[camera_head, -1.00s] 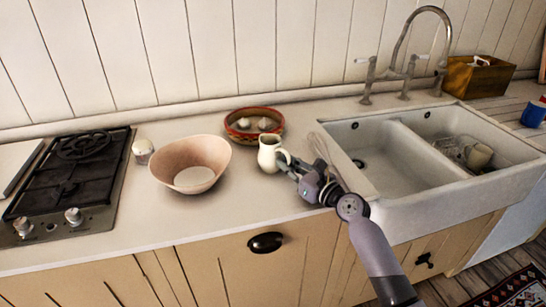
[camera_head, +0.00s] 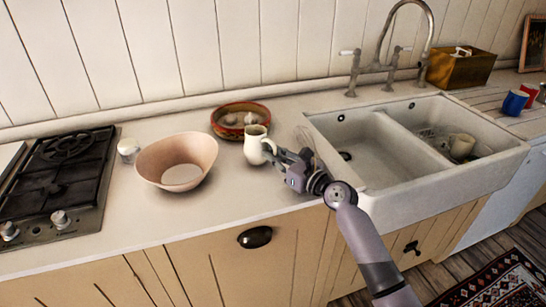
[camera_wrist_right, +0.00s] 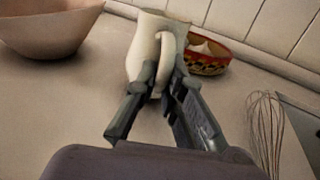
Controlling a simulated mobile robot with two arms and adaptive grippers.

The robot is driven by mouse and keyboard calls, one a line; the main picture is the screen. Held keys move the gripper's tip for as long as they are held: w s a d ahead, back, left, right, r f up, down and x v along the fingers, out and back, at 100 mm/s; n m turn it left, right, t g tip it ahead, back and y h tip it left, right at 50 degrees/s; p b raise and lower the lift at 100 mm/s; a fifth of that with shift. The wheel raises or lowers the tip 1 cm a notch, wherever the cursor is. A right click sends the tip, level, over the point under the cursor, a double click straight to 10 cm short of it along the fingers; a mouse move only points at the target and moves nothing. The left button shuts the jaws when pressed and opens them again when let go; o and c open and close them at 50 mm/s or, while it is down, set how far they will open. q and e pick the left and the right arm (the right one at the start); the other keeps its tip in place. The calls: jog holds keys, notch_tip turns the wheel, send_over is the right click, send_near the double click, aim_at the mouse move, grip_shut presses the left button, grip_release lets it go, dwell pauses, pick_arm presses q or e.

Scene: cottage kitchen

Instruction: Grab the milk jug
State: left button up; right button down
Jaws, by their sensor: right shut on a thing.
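The milk jug (camera_head: 255,146) is a small cream-white jug with a handle on its right side. It stands upright on the counter in the head view, or very slightly above it; I cannot tell which. My right gripper (camera_head: 275,157) reaches in from the right and is shut on the jug's handle. In the right wrist view the jug (camera_wrist_right: 143,55) is straight ahead, with its handle between the fingers of my right gripper (camera_wrist_right: 159,85). The jug's base is partly hidden by the fingers there. My left gripper is not in view.
A pinkish bowl (camera_head: 150,161) stands left of the jug. A red patterned bowl (camera_head: 218,127) with pale bulbs is just behind it. A whisk (camera_wrist_right: 266,130) lies to the right, near the double sink (camera_head: 376,178). A hob (camera_head: 82,190) is far left.

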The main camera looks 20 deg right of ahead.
notch_tip(320, 180, up, 18)
jog(key=p, duration=0.3)
jog(key=shift+r, duration=0.25)
dwell(0.4)
